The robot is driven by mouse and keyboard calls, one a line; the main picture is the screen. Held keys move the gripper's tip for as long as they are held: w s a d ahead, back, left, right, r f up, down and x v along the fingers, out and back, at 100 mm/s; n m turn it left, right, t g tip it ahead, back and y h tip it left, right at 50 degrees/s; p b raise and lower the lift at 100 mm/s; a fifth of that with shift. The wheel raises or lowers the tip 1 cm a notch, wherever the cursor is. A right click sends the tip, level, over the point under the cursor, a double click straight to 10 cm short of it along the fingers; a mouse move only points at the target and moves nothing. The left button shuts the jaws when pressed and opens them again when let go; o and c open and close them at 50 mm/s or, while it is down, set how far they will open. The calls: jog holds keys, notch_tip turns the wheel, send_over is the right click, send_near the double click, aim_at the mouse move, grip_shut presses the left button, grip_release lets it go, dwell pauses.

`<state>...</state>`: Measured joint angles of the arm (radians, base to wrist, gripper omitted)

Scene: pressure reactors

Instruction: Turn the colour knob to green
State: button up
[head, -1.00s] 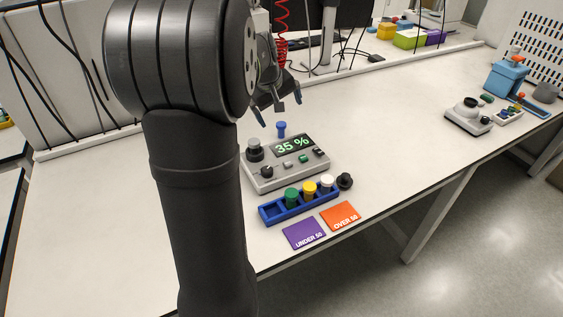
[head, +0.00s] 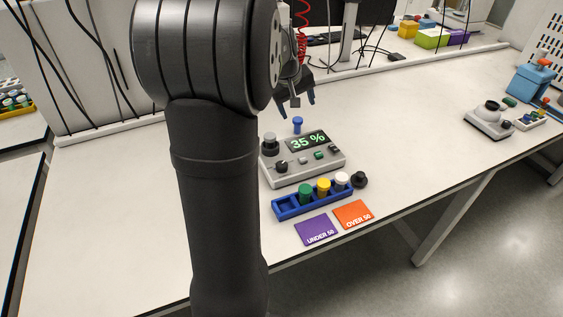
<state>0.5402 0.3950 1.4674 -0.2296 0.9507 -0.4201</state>
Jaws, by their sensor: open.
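A grey box device (head: 305,170) with a display reading "35 %" stands on the table. A small black knob (head: 281,168) sits at its front left. Next to it on the front are a grey, a green and a dark button. A grey-topped black round part (head: 269,143) rises from its back left corner. I cannot tell which part is the colour knob, or its colour setting. My gripper (head: 297,108) is open and empty, above the table behind the device, apart from it. My arm covers the area left of the device.
A blue rack (head: 284,213) in front holds green, yellow and white capped vials. A black-capped piece (head: 360,180) stands beside it. Purple "UNDER 50" (head: 317,230) and orange "OVER 50" (head: 353,214) cards lie near the edge. A blue peg (head: 298,125) stands behind the device. The table's right middle is clear.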

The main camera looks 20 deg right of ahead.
jog(key=shift+s+a+m, duration=0.2)
jog(key=shift+m, duration=0.5)
jog(key=shift+c, duration=1)
jog(key=m+g+y, duration=0.2)
jog(key=m+y, duration=0.2)
jog(key=m, duration=1.2)
send_near(282, 164)
notch_tip(282, 164, down, 9)
jog(key=shift+w+a+r, duration=0.1)
jog(key=shift+w+a, duration=0.05)
jog(key=shift+w, duration=0.05)
jog(key=c, duration=1)
